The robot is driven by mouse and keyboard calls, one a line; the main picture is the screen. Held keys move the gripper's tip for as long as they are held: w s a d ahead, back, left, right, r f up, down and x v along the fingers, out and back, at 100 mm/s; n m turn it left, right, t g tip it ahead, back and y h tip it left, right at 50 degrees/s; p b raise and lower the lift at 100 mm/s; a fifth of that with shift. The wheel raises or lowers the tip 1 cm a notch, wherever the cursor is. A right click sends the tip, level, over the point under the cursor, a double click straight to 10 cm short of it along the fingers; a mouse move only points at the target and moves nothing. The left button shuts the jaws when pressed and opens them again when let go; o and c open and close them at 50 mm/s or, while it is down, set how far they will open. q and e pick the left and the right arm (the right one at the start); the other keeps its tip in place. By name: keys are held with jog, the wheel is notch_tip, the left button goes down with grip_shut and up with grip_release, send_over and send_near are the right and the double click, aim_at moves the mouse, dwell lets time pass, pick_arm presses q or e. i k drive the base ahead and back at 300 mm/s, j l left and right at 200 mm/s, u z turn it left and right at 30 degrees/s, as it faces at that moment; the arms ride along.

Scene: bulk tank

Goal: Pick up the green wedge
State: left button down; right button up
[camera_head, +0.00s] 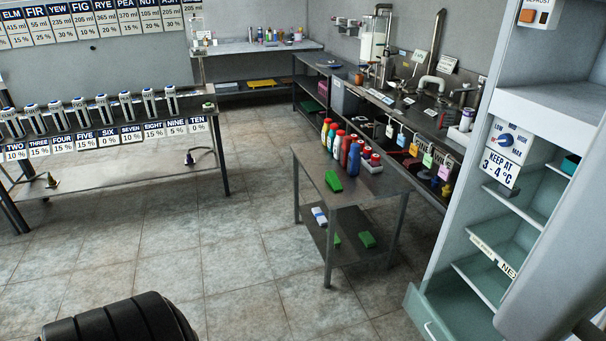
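A small green block-like piece (333,181) lies on the top of the small metal table (312,168), near its left front edge. Two more green pieces lie on the table's lower shelf, one at the right (367,240) and one further left (337,239), partly hidden. All are small in the view, and I cannot tell for sure which of them is wedge-shaped. Neither of my grippers shows in the head view.
Several bottles (337,142) stand at the table's back, behind the green piece. A white-and-blue item (319,216) lies on the lower shelf. An open shelved cabinet (489,265) stands at right, a long bench (110,135) at left. Tiled floor (235,250) before the table is clear.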

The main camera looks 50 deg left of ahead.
aim_at(331, 178)
jog(key=u, duration=1.35)
jog(key=i+u, duration=0.45)
jog(key=i, duration=1.1)
